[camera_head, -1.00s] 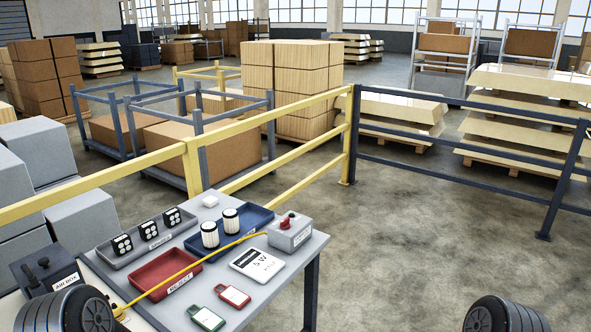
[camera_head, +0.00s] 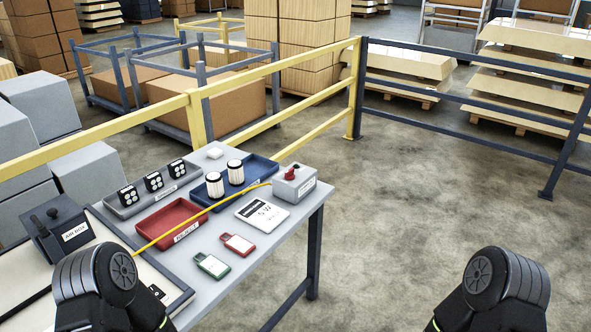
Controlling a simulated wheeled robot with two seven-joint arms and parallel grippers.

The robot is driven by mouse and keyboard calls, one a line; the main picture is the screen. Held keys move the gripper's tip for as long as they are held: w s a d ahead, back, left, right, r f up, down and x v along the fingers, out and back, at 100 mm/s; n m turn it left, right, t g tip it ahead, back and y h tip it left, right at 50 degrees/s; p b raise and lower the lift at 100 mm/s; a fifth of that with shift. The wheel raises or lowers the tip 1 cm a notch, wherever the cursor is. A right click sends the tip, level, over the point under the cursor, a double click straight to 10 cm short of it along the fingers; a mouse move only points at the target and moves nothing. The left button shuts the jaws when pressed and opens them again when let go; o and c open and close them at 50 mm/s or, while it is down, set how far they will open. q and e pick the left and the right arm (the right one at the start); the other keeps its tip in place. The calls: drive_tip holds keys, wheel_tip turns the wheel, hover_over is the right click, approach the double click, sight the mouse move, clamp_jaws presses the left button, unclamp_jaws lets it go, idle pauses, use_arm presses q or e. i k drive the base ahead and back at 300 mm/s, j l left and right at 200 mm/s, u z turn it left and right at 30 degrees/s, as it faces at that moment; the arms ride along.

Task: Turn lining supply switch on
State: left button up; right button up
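A grey box (camera_head: 294,185) with a red knob on top stands at the right end of the grey table; its front label is too small to read. A yellow cable runs from it across the table to the left. A dark box (camera_head: 62,240) labelled "AIR BOX", with black levers on top, stands at the table's left side. I cannot tell which of these is the lining supply switch, or any switch position. Black rounded links of my left and right arms show at the bottom left and bottom right. Neither gripper's fingers are in view.
The table (camera_head: 262,262) holds a red tray (camera_head: 170,222), a grey tray, a blue tray with two white cylinders, a white scale-like plate (camera_head: 262,213), and red and green tags. A yellow rail (camera_head: 275,66) runs behind. Open floor (camera_head: 420,200) lies to the right.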

sight(289, 175)
drive_tip(key=i+l+z, duration=0.3)
drive_tip(key=i, duration=0.6)
drive_tip(key=i+l+z, duration=0.1)
drive_tip(key=i+z, duration=0.2)
drive_tip(key=i, duration=0.55)
